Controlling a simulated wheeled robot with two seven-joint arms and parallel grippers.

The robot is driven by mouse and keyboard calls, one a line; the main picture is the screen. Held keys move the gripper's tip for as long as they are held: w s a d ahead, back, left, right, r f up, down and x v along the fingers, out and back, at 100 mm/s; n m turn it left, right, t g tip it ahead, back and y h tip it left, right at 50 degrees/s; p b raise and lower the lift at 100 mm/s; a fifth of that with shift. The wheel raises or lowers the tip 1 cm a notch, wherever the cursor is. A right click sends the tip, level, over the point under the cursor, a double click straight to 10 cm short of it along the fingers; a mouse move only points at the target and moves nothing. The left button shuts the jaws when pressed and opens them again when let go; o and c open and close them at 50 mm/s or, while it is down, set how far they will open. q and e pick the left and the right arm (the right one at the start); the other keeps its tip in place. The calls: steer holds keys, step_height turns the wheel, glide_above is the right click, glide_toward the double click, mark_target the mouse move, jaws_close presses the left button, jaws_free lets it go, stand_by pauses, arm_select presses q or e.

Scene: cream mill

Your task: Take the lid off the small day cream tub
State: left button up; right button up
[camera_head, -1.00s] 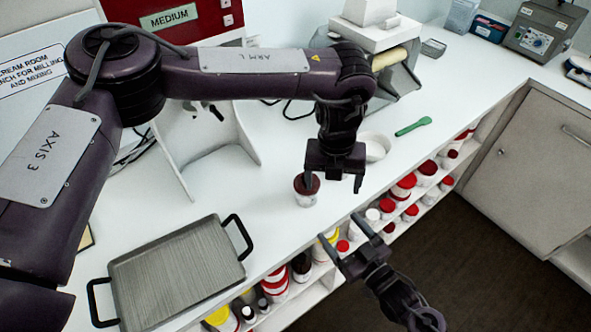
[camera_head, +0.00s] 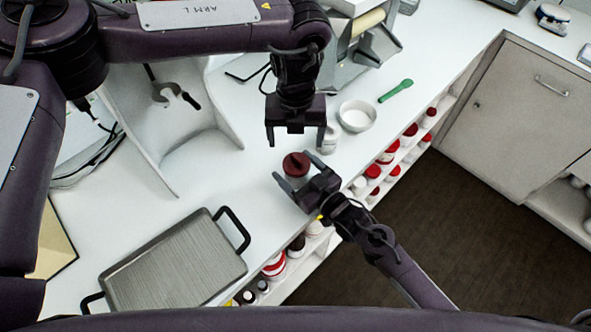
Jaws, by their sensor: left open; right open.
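A small tub (camera_head: 297,181) with a dark red lid (camera_head: 296,164) stands upright on the white bench near its front edge. The lid is on it. My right gripper (camera_head: 292,165) reaches in from the lower right, its open fingers on either side of the tub. I cannot tell whether they touch it. My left gripper (camera_head: 296,146) points down, open and empty, and shows just beyond the lid in the picture. The lower part of the tub is partly hidden by the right gripper.
A ribbed metal tray (camera_head: 175,265) with black handles lies at the lower left. A white bowl (camera_head: 357,116), a small white jar (camera_head: 330,137) and a green spatula (camera_head: 395,91) lie to the right. Several red-lidded jars (camera_head: 388,152) fill the shelf below the bench edge.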

arm_select(q)
steer(key=shift+s+d+r, duration=0.1)
steer(key=shift+s+d, duration=0.1)
arm_select(e)
steer(key=shift+r, duration=0.1)
steer(key=shift+c, duration=0.4)
